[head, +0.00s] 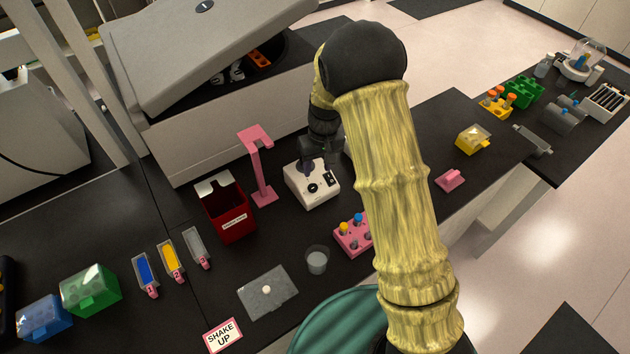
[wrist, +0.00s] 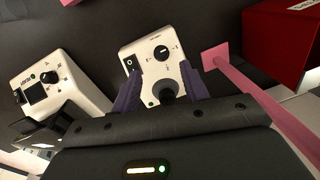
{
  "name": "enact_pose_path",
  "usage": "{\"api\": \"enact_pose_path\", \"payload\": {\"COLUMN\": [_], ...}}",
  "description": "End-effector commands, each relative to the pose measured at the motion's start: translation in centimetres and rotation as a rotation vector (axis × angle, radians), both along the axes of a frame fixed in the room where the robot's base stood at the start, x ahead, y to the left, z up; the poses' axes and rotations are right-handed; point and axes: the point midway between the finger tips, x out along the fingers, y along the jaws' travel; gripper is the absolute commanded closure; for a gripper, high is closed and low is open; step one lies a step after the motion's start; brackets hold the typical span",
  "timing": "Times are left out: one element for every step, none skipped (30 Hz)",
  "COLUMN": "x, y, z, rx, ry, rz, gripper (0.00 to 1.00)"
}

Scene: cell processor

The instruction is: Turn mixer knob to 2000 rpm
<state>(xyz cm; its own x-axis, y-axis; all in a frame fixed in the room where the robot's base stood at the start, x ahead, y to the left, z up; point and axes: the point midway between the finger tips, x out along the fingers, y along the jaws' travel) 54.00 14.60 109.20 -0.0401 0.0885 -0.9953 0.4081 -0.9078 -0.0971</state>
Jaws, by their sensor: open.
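The mixer (head: 318,198) is a small white box with dark controls on the black bench, right of a pink stand. In the wrist view the mixer (wrist: 139,52) shows a black knob (wrist: 161,51) with markings around it, a small switch, and a round black cup (wrist: 168,90) nearer the gripper. My gripper (head: 314,160) is over the mixer in the head view. In the wrist view my gripper (wrist: 163,70) is open, its two purple fingers on either side of the mixer's face with the knob between and slightly beyond their tips. Whether a finger touches the mixer is unclear.
A second white device (wrist: 78,100) with a dark screen and knob stands left of the mixer in the wrist view. The pink stand (head: 260,165) and a red box (head: 230,215) are close by. A pink rack (head: 352,237) and beaker (head: 317,260) sit nearer the front.

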Motion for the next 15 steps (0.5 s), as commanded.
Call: {"api": "enact_pose_path", "payload": {"x": [-0.1,-0.1,-0.2,-0.2,-0.2,-0.2,-0.3,-0.3,-0.3,-0.4,-0.3,-0.3,-0.3,-0.3,-0.3], "y": [0.1,0.1,0.2,0.2,0.2,0.3,0.4,0.4,0.5,0.5,0.6,0.6,0.6,0.7,0.7], "z": [-0.7,-1.2,-1.9,-2.4,-2.9,-3.5,-3.9,-4.4,-5.0,-5.5,-5.9,-6.4,-6.7,-7.0,-7.4], "rx": [-0.001,-0.001,-0.001,-0.001,-0.001,-0.001,-0.001,-0.001,0.000,-0.001,0.000,-0.001,0.000,0.000,0.000], "ry": [0.004,0.005,0.005,0.005,0.005,0.004,0.005,0.004,0.005,0.004,0.003,0.004,0.003,0.002,0.002], "rz": [0.000,0.000,0.001,0.000,-0.001,0.000,0.001,0.001,0.000,-0.001,0.000,0.001,0.001,0.001,0.000], "gripper": [0.55,0.55,0.55,0.55,0.55,0.55,0.55,0.55,0.55,0.55,0.55,0.55,0.55,0.55,0.55]}}
